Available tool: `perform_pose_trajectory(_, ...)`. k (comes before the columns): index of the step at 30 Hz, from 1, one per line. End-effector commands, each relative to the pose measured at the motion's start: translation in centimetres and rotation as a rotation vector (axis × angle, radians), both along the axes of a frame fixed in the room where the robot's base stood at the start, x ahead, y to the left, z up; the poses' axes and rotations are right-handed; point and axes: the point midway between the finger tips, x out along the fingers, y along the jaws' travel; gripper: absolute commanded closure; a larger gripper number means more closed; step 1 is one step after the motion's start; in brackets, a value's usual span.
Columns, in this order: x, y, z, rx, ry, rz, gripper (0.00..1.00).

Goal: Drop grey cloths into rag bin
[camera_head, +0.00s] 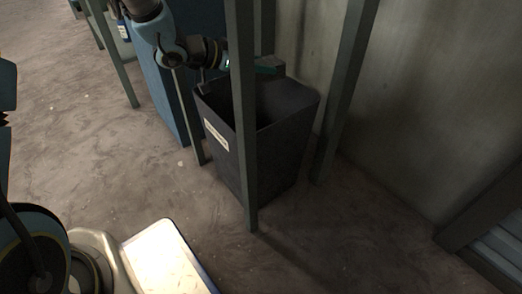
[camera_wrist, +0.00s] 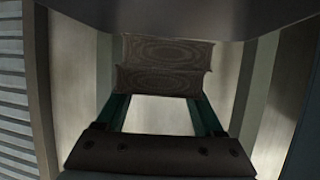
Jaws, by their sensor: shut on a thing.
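The rag bin (camera_head: 278,157) is a dark, open-topped square bin with a white label on its front, standing on the floor in the head view. My gripper (camera_head: 268,68) is above the far part of its opening, partly behind a metal post. In the wrist view, the teal fingers of my gripper (camera_wrist: 160,98) are shut on a grey cloth (camera_wrist: 163,80). The cloth looks folded, with a fine pattern, and spans the gap between the fingertips. In the head view the cloth is too small and dark to make out clearly. The bin's bottom is hidden in shadow.
A grey-green post (camera_head: 243,120) stands in front of the bin, and another post (camera_head: 346,90) stands to its right. A blue panel (camera_head: 168,90) is on the left of the bin. A plain wall (camera_head: 430,90) closes the right side. The floor (camera_head: 120,180) at left is open.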

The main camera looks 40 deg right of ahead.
Motion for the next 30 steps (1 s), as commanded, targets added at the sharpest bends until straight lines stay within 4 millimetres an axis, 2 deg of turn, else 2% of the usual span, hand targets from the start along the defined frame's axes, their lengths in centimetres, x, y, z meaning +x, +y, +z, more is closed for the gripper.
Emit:
perform_pose_trajectory(2, 0.0, 0.0, 0.1, -0.001, 0.000, 0.000, 0.88)
perform_pose_trajectory(3, 0.0, 0.0, 0.1, 0.000, 0.000, 0.000, 0.30)
perform_pose_trajectory(11, 0.0, 0.0, 0.1, 0.000, 0.000, 0.000, 0.00)
perform_pose_trajectory(21, 0.2, 0.5, 0.4, 0.000, 0.001, 0.001, 0.00)
perform_pose_trajectory(26, 0.7, 2.7, 1.7, 0.001, 0.001, 0.005, 0.00)
perform_pose_trajectory(30, 1.3, 5.3, 2.8, 0.001, 0.001, 0.004, 0.00)
